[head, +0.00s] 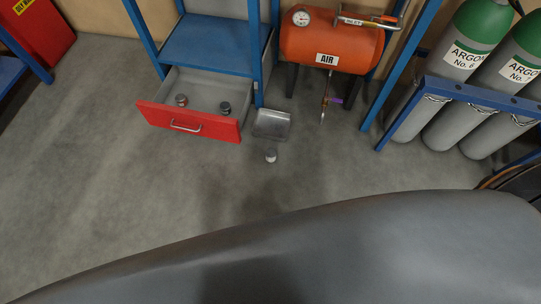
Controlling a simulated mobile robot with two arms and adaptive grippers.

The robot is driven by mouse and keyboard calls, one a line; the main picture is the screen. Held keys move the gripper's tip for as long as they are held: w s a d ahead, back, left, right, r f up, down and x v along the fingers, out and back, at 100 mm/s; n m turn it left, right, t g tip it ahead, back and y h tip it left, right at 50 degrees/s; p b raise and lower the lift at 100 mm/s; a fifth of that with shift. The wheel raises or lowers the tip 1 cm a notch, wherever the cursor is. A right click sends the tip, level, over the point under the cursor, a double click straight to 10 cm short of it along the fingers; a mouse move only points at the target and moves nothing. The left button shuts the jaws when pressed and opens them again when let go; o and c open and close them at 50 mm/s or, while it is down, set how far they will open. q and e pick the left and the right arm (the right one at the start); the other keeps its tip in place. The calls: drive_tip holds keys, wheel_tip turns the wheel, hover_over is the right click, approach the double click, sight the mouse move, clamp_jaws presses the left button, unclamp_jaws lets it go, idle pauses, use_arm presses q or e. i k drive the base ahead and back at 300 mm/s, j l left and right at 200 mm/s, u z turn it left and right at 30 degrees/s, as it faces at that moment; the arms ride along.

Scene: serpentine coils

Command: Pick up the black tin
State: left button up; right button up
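The black tin (226,108) is a small dark cylinder inside the open red-fronted drawer (190,124), toward its right side. It looks upright. A third small tin, pale grey with a darker top (271,156), stands on the floor just in front of a grey metal tray. Neither of my grippers is in view.
The drawer juts out from under a blue shelf unit (208,45). The grey tray (272,124) lies right of the drawer. An orange air tank (330,45) stands behind it, and a blue rack (470,95) holds argon cylinders at right. The floor left of the drawer is clear.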

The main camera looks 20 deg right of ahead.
sight(225, 107)
drive_tip(key=i+j+u, duration=0.8)
drive_tip(key=i+u, duration=0.15)
drive_tip(key=i+j+u, duration=0.1)
drive_tip(key=i+u, duration=0.35)
drive_tip(key=i, duration=0.15)
drive_tip(key=i+u, duration=0.5)
drive_tip(key=i+z, duration=0.3)
drive_tip(key=i, duration=0.2)
drive_tip(key=i+z, duration=0.3)
drive_tip(key=i, duration=0.2)
drive_tip(key=i+j+z, duration=0.25)
drive_tip(key=i, duration=0.25)
drive_tip(key=i+j+z, duration=0.15)
drive_tip(key=i+z, duration=0.15)
drive_tip(key=i, duration=0.15)
drive_tip(key=i+l+z, duration=0.1)
drive_tip(key=z, duration=0.4)
drive_tip(key=i+z, duration=0.3)
drive_tip(key=z, duration=0.15)
drive_tip(key=i+j+z, duration=0.15)
drive_tip(key=z, duration=0.35)
drive_tip(key=i+j+z, duration=0.15)
drive_tip(key=z, duration=0.3)
drive_tip(key=i+j+z, duration=0.25)
drive_tip(key=z, duration=0.25)
